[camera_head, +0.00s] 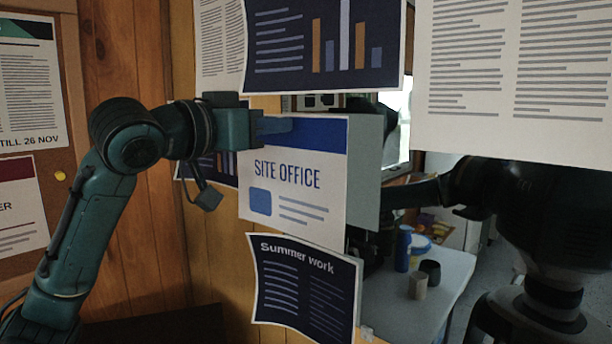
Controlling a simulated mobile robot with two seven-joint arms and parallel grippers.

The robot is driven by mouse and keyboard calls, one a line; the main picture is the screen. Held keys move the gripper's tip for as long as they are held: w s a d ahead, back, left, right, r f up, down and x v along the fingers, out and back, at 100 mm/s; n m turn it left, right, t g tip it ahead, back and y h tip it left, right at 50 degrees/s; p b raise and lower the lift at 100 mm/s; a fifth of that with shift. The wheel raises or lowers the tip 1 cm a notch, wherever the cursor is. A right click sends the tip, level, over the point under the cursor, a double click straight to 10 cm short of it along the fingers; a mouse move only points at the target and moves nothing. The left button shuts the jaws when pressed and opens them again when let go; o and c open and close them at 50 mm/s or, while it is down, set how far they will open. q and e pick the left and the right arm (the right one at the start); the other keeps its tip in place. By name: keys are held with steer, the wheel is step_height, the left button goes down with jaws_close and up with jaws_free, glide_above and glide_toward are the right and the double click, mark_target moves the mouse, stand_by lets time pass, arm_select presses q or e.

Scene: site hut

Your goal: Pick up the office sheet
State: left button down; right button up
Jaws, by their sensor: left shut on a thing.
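The office sheet (293,185) is white with a blue top band and the words "SITE OFFICE". It hangs upright near the middle of the head view. My left gripper (272,127) comes in from the left and is shut on the sheet's upper left part; the fingertips overlap the blue band. A pale grey-green panel (365,172) shows just behind the sheet's right edge; I cannot tell whether it is a reflection. My right gripper does not show clearly.
A dark "Summer work" sheet (305,288) hangs just below, and a chart sheet (325,42) just above. A large text sheet (515,75) is at the upper right. Beyond, a table (385,310) carries cups and a blue bottle (403,248). A dark arm-like shape (535,215) stands right.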

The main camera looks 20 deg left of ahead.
arm_select(q)
steer(key=shift+s+a+r+p, duration=0.15)
steer(key=shift+s+a+r, duration=0.1)
steer(key=shift+s+r, duration=0.4)
steer(key=shift+s+a+r+p, duration=0.15)
steer(key=shift+s+a+r, duration=0.2)
steer(key=shift+s, duration=0.55)
steer(key=shift+s+a+r+p, duration=0.2)
steer(key=shift+s+r, duration=0.3)
steer(key=shift+s, duration=0.3)
